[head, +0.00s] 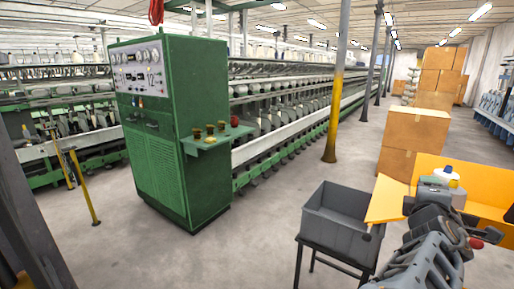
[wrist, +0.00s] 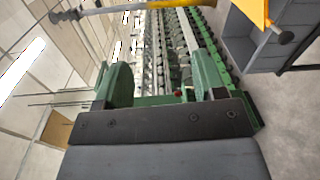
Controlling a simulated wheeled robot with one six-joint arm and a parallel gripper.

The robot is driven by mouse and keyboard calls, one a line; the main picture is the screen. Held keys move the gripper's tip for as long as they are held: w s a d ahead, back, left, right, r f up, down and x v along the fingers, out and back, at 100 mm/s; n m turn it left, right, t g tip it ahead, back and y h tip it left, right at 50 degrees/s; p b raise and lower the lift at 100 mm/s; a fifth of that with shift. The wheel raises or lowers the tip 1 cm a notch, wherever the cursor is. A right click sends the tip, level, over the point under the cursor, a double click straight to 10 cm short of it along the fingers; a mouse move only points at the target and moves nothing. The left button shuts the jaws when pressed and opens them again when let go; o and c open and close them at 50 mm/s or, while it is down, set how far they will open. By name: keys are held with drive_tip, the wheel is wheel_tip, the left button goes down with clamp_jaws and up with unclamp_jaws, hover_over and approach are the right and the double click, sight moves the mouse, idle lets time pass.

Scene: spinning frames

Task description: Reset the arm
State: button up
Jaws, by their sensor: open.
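In the head view my arm rises from the lower right in front of an orange-yellow surface, and the gripper's fingers are hard to make out there. The wrist view is turned on its side and looks along the spinning frame (wrist: 160,45).
A grey bin (head: 335,228) on a dark stand is left of my arm. The orange-yellow surface (head: 397,200) and stacked cartons (head: 412,145) are right. A green cabinet (head: 150,165) has a shelf of spools. A grey-yellow post (head: 334,115) stands mid-floor. Open floor lies between.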

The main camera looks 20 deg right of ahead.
drive_tip(key=w+a+f+m+g+y, duration=0.1)
drive_tip(key=w+a+f+m+y, duration=0.25)
drive_tip(key=w+a+f, duration=0.45)
drive_tip(key=w+a+f+m+y, duration=0.3)
drive_tip(key=w+a+f+y, duration=0.3)
drive_tip(key=a, duration=0.5)
drive_tip(key=s+a+f+g+y, duration=0.2)
drive_tip(key=a+f, duration=0.2)
drive_tip(key=a, duration=0.5)
drive_tip(key=s+a+f+m+g+y+b, duration=0.1)
drive_tip(key=s+a+f+g+y, duration=0.1)
drive_tip(key=a, duration=0.7)
wheel_tip(320, 180, down, 3)
drive_tip(key=shift+s+a+r+y, duration=0.1)
drive_tip(key=shift+s+a+y, duration=0.3)
drive_tip(key=shift+s+y, duration=0.3)
